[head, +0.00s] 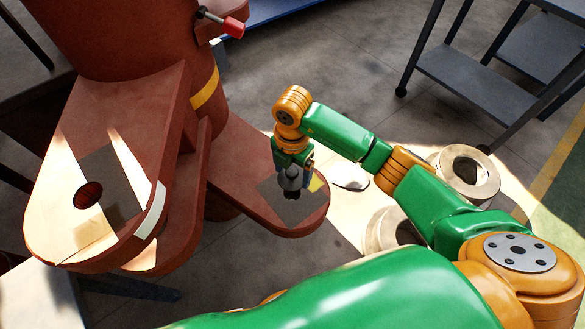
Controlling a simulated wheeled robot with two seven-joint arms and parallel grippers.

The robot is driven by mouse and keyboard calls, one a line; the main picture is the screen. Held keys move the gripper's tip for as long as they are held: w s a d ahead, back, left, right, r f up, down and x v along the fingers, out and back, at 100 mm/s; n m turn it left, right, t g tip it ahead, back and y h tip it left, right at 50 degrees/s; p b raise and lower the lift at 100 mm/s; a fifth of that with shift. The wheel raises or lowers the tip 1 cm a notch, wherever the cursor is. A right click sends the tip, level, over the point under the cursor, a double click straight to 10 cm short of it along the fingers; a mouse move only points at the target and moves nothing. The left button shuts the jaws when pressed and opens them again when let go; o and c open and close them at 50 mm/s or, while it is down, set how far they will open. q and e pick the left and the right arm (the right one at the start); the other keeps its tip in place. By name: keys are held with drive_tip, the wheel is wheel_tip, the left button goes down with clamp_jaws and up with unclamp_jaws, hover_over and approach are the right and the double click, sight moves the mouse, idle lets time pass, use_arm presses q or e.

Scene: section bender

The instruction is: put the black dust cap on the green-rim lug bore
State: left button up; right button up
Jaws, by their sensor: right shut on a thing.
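My right gripper (291,180) points down above the tip of the smaller red-brown lug plate (245,185), right of the machine body. It is shut on a small dark thing, which looks like the black dust cap (291,195); little of it shows below the fingers. A grey patch and a small yellow-green mark lie on the plate around the gripper. Any bore there is hidden, and I cannot tell whether the cap touches the plate. A larger lug plate (60,220) at the left has an open dark bore (88,195); no green rim shows there. My left gripper is not in view.
The red-brown machine body (125,40) rises at upper left, with a red-handled part (232,27) sticking out. Pale metal rings (468,170) lie at the right beneath and beside my arm. A dark shelf cart (475,80) stands at upper right. Grey floor lies between.

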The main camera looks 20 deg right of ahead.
wheel_tip(320, 180, down, 5)
drive_tip(key=b, duration=0.3)
drive_tip(key=shift+f+b, duration=0.2)
drive_tip(key=shift+b, duration=0.2)
drive_tip(key=shift+f, duration=0.2)
drive_tip(key=shift+r, duration=0.1)
drive_tip(key=shift+p, duration=0.35)
idle(0.6)
drive_tip(key=shift+f+b, duration=0.9)
drive_tip(key=shift+f, duration=0.2)
drive_tip(key=o, duration=1.2)
drive_tip(key=shift+c, duration=0.2)
drive_tip(key=shift+r+p, duration=0.65)
drive_tip(key=shift+r, duration=3)
